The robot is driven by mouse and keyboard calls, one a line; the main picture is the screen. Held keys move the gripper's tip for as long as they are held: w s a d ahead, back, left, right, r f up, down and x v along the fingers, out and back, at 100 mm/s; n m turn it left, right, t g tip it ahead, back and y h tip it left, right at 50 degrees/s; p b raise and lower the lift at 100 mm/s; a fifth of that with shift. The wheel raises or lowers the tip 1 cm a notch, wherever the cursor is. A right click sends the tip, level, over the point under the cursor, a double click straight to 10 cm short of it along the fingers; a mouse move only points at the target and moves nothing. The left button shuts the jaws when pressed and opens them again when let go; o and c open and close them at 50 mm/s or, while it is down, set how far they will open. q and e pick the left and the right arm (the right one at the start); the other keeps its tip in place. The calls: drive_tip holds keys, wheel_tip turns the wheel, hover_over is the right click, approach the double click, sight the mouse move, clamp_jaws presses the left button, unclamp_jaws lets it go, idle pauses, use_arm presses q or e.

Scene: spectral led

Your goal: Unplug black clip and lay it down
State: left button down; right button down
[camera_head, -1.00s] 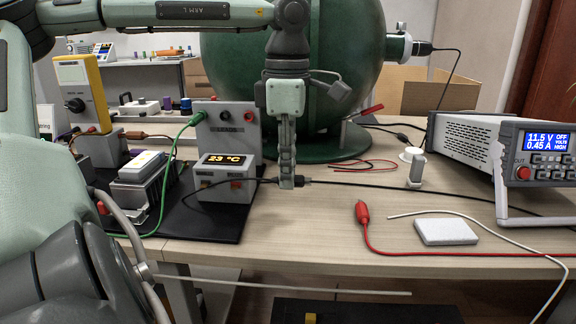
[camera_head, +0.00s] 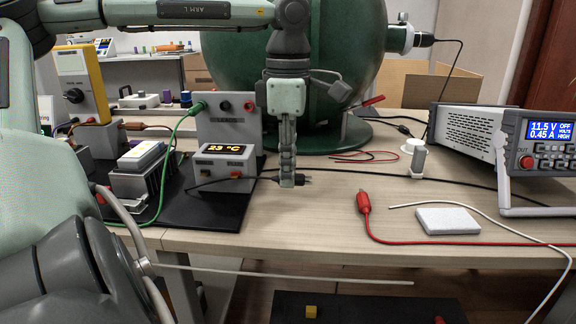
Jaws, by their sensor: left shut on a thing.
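My left gripper (camera_head: 288,181) points down just right of the temperature box and is shut on the black clip (camera_head: 303,178). The clip's dark tip sticks out to the right of the fingers, and its middle is hidden between them. A thin black lead runs from the left side of the fingers toward the black board. I cannot tell whether the clip touches the table. The grey upright panel (camera_head: 214,122) behind has a green plug in one socket, with black and red sockets beside it. My right gripper is out of view.
The temperature box (camera_head: 227,161) reads 23 °C. A long black cable (camera_head: 450,186) crosses behind the fingers to the right. A red clip (camera_head: 364,202), white pad (camera_head: 447,220) and power supply (camera_head: 538,160) lie to the right. Bare table (camera_head: 310,222) lies in front.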

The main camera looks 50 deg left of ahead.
use_arm(q)
drive_tip(key=shift+f+b, duration=1.2)
drive_tip(key=shift+f, duration=0.6)
drive_tip(key=c, duration=1.4)
unclamp_jaws()
drive_tip(key=shift+r+p, duration=1.3)
drive_tip(key=shift+r, duration=0.3)
drive_tip(key=shift+f, duration=0.1)
wheel_tip(320, 180, up, 12)
